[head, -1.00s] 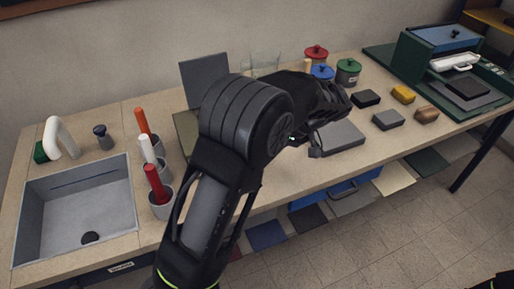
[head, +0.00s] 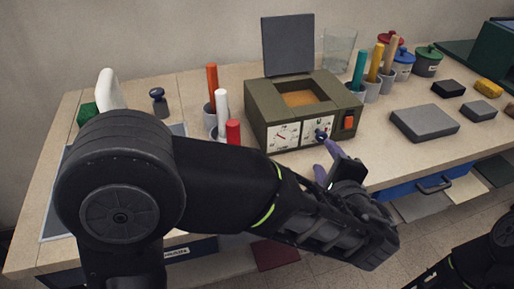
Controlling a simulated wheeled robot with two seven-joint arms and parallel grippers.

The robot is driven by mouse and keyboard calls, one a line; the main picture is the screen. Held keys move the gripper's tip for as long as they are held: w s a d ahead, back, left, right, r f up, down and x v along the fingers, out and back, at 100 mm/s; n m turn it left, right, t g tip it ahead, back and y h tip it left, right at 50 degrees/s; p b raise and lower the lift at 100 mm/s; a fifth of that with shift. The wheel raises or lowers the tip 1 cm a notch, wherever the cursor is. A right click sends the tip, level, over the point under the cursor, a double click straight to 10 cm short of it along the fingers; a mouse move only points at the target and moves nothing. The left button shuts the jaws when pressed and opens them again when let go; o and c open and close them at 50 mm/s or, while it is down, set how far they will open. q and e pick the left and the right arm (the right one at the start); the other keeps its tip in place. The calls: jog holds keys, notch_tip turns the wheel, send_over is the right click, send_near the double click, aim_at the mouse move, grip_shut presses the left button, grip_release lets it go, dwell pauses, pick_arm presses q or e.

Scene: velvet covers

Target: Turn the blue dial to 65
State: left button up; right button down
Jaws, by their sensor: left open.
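An olive-green box (head: 258,112) with a raised dark lid stands on the bench in the middle of the head view. Its front has two white dial faces. The left face (head: 284,137) has a red pointer. The blue dial (head: 320,134) is on the right face, partly covered by a fingertip, and its reading is too small to tell. My left gripper (head: 324,155) is open just in front of the box, with two purple fingers. One fingertip is at the dial, the other lower; I cannot tell whether it touches. My right gripper is out of view.
Cups with coloured sticks (head: 372,88) stand right of the box, and others (head: 222,110) stand left. A grey slab (head: 424,122) lies to the right. A sink is largely behind my left arm.

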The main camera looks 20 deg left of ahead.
aim_at(322, 138)
pick_arm(q)
jog(key=shift+a+r+m+t+h, duration=0.1)
jog(key=shift+r+m+t+h, duration=0.1)
jog(key=shift+m, duration=0.4)
jog(key=shift+a+r+m+t+h, duration=0.1)
jog(key=shift+m+t, duration=0.1)
jog(key=shift+m, duration=0.4)
jog(key=shift+w+d+r+m, duration=0.1)
jog(key=shift+d+r+m, duration=0.05)
jog(key=shift+m, duration=0.35)
jog(key=shift+w+d+m, duration=0.1)
jog(key=shift+d+m, duration=0.25)
jog(key=shift+m, duration=0.05)
jog(key=shift+a, duration=0.1)
jog(key=shift+a, duration=0.1)
jog(key=shift+w, duration=0.15)
jog(key=x, duration=0.7)
jog(key=shift+w, duration=0.3)
